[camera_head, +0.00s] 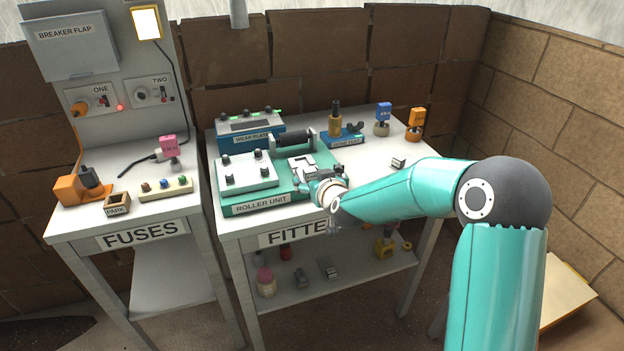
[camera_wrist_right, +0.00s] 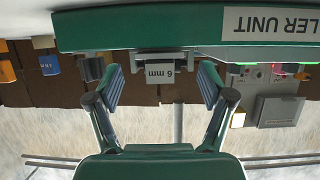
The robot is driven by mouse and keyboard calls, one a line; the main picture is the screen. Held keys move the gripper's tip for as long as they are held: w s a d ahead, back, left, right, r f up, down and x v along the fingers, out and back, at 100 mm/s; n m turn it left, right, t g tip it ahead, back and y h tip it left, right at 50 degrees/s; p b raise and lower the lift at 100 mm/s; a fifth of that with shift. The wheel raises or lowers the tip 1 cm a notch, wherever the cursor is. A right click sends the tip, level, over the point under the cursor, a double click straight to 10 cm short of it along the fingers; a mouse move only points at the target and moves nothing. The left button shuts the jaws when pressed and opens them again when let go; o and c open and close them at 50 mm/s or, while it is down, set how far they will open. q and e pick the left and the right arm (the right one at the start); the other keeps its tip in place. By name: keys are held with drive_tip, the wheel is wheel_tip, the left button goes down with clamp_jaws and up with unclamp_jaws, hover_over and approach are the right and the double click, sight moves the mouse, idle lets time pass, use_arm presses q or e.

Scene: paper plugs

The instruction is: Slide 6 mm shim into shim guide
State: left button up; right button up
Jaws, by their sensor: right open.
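A small grey block labelled "6 mm" (camera_wrist_right: 160,74), which looks like the shim, shows upside down in the right wrist view, between my right fingers. My right gripper (camera_wrist_right: 162,82) is open, with a finger on each side and a gap to the block. In the head view my right gripper (camera_head: 308,183) is at the right front of the roller unit (camera_head: 262,209). A pale grey fitting (camera_head: 300,164) lies just beyond it on the green base; I cannot tell whether this is the shim guide. Whether the block sits in a guide is unclear. My left gripper is out of view.
The blue gear plate box (camera_head: 250,141) stands behind the roller unit. A blue stand with a brass part (camera_head: 337,128) and blue and orange pieces (camera_head: 416,124) are at the back right. A small tagged block (camera_head: 398,163) lies on the table's right side.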

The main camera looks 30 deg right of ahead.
drive_tip(key=shift+s+a+b, duration=0.2)
drive_tip(key=shift+s+b, duration=0.05)
drive_tip(key=shift+s, duration=0.5)
drive_tip(key=shift+s+a+b, duration=0.2)
drive_tip(key=shift+s+b, duration=0.05)
drive_tip(key=shift+s, duration=0.5)
drive_tip(key=v, duration=1.2)
drive_tip(key=s+a+f+n+g+y+p, duration=0.1)
drive_tip(key=a+f+g+y+p, duration=0.3)
drive_tip(key=f, duration=0.6)
drive_tip(key=s+a+f+n+g, duration=0.2)
drive_tip(key=a+f, duration=0.5)
drive_tip(key=f, duration=0.4)
drive_tip(key=s+a+f+m+g+y, duration=0.1)
drive_tip(key=s+a+f+g, duration=0.2)
drive_tip(key=s+a+f, duration=0.2)
drive_tip(key=s+a+f+m+g+y+p, duration=0.1)
drive_tip(key=s+a+f+g+y, duration=0.1)
drive_tip(key=s+a+f, duration=0.4)
drive_tip(key=s+f+g, duration=0.1)
drive_tip(key=s, duration=0.3)
drive_tip(key=shift+s+f+g, duration=0.15)
drive_tip(key=shift+s+g, duration=0.15)
drive_tip(key=shift+s, duration=0.1)
